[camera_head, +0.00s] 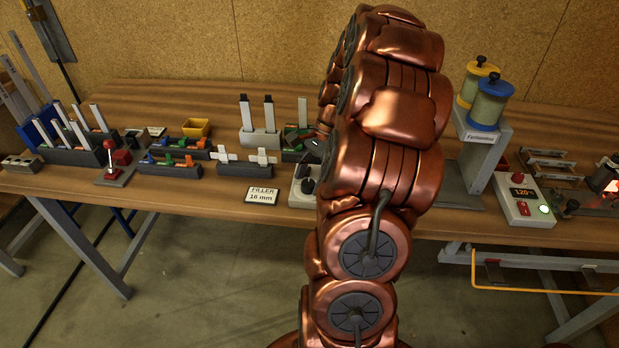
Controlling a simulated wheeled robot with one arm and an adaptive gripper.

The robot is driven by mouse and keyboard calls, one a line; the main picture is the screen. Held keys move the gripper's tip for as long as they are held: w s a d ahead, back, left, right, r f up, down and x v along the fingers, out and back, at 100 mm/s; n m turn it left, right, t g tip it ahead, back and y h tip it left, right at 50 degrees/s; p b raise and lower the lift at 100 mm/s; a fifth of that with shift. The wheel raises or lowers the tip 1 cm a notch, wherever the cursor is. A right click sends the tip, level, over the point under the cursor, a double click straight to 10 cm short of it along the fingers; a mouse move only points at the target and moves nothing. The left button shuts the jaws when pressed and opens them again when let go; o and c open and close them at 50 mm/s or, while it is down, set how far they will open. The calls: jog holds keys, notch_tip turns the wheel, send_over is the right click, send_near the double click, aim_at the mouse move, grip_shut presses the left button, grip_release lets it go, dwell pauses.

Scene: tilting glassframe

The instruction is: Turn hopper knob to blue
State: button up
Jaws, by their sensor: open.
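The hopper (483,103) stands right of my arm. It has two clear canisters with olive-coloured contents on a grey stand (484,150). The rear-left canister has a yellow lid and ring (482,69); the front-right one has a blue lid and ring (490,86). Each lid has a small dark top piece. I cannot make out a selector knob on the stand; my arm may hide it. A dark part of my gripper (315,146) seems to show at the left edge of my copper arm, above the bench and well left of the hopper. The arm hides most of it.
A pale box with a dark knob (305,186) stands just below it, beside the "FILLER 16 mm" sign (262,196). Racks, a yellow bin (196,128) and a red-knobbed lever (113,160) are left. A display box reading 120 (524,201) stands right of the hopper.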

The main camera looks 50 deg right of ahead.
jog(key=shift+f, duration=0.15)
jog(key=shift+a, duration=0.1)
jog(key=c, duration=1.2)
